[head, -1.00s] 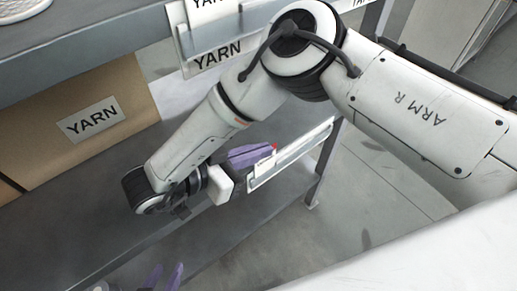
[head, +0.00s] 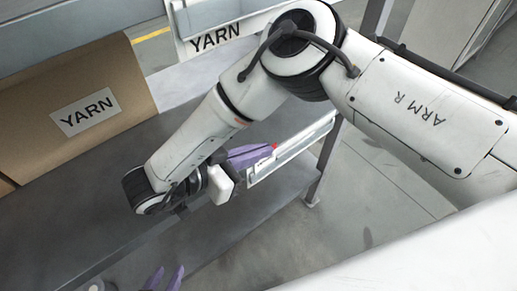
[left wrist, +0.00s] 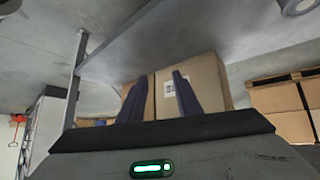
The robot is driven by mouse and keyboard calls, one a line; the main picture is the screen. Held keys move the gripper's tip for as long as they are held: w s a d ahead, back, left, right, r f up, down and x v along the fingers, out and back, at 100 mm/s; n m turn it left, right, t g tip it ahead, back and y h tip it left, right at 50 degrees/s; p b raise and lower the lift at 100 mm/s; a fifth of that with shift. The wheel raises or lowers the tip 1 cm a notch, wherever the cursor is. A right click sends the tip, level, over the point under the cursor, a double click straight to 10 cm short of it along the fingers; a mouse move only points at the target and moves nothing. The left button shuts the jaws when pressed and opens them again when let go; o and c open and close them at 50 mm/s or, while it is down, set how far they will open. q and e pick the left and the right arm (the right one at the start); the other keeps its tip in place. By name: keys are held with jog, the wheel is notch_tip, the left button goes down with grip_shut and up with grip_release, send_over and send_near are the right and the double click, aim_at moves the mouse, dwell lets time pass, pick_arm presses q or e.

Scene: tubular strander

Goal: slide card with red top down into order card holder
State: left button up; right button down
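My right gripper (head: 249,157), with purple fingers, is at the left end of a pale rail (head: 294,147) on the shelf edge; this rail looks like the order card holder. The fingers look closed together. A small red spot (head: 274,147) at their tips looks like the top of the card; the rest of the card is hidden. I cannot tell whether it is inside the holder. My left gripper (head: 165,278) is at the bottom of the head view, away from the rail. In the left wrist view its two purple fingers (left wrist: 159,97) stand apart and empty.
A cardboard box labelled YARN (head: 55,150) stands on the grey shelf (head: 85,222) at the left. A shelf post (head: 326,165) stands right of the rail, with open floor (head: 375,210) beyond.

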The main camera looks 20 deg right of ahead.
jog(key=c, duration=1.9)
grip_release()
jog(key=shift+c, duration=0.2)
